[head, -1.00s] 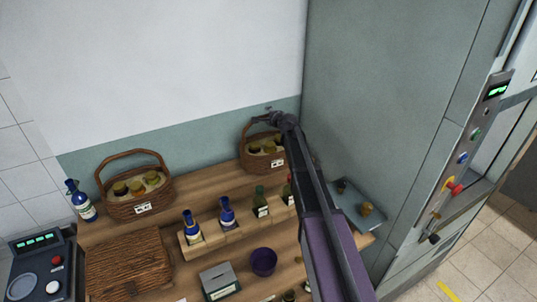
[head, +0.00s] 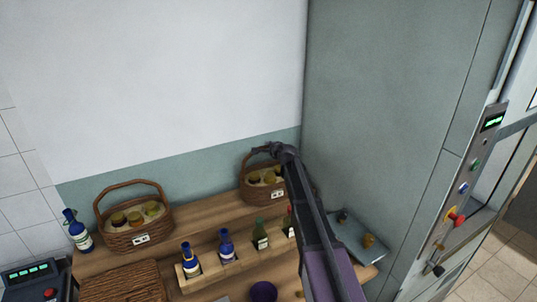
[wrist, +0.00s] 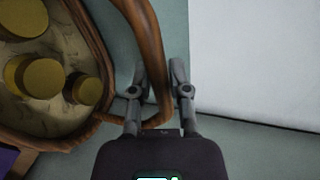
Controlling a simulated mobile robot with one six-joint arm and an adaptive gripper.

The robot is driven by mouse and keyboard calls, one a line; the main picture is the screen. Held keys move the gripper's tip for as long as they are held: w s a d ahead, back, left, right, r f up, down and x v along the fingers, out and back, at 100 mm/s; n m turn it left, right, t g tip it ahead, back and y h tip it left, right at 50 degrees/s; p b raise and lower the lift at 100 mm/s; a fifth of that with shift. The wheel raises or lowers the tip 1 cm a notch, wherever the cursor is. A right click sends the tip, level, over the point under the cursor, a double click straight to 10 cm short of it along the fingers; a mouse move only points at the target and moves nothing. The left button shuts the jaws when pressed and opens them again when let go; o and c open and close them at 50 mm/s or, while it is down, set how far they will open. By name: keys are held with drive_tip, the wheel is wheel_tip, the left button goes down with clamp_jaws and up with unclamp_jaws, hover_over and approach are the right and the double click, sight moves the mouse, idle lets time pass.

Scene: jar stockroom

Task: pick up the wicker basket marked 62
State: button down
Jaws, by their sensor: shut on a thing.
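A wicker basket (head: 256,194) with an arched handle stands at the back right of the wooden bench, holding several gold-lidded jars. Its small white label is too small to read. My gripper (head: 266,150) is at the top of its handle. In the wrist view, the handle (wrist: 147,35) passes between the two fingers of my gripper (wrist: 159,78), which is shut on it; the jars show at left. A second, similar basket (head: 121,241) with jars stands at the back left; its label is also unreadable.
A wooden rack (head: 191,280) with several bottles stands in front of the baskets. A blue bottle (head: 78,235) is at far left. A tall grey-green cabinet (head: 400,110) rises close on the right, beside a grey tray (head: 355,236). The wall above the bench is bare.

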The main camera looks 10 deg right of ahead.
drive_tip(key=shift+r, duration=0.2)
drive_tip(key=shift+r+p, duration=1.65)
drive_tip(key=shift+p, duration=0.1)
drive_tip(key=shift+s+a+f, duration=0.15)
drive_tip(key=shift+s+a, duration=0.05)
drive_tip(key=shift+a, duration=0.1)
drive_tip(key=s+a, duration=0.9)
drive_tip(key=a, duration=0.5)
drive_tip(key=shift+s+a, duration=0.25)
drive_tip(key=shift+s, duration=0.05)
drive_tip(key=shift+r, duration=0.2)
